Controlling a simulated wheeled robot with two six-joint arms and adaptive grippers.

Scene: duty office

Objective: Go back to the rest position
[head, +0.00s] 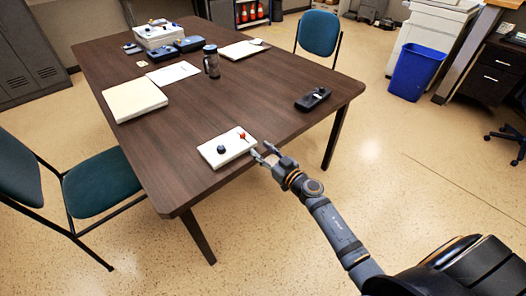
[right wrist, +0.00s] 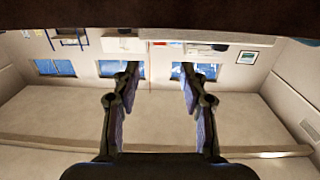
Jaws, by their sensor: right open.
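My right gripper (head: 264,154) is open and empty at the near edge of the brown table (head: 180,105) in the head view. Its fingertips are close to the right end of a white panel (head: 222,156) with a black knob (head: 221,149) and a red-tipped lever (head: 242,136). I cannot tell whether they touch it. In the right wrist view, the two fingers (right wrist: 158,85) stand wide apart with nothing between them, and a dark band, likely the table, crosses the top. My left gripper is not in view.
A dark handheld device (head: 313,98) lies near the table's right corner. Teal chairs stand at the left (head: 98,184) and far side (head: 318,34). A blue bin (head: 416,71) stands right. Floor right of the table is clear.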

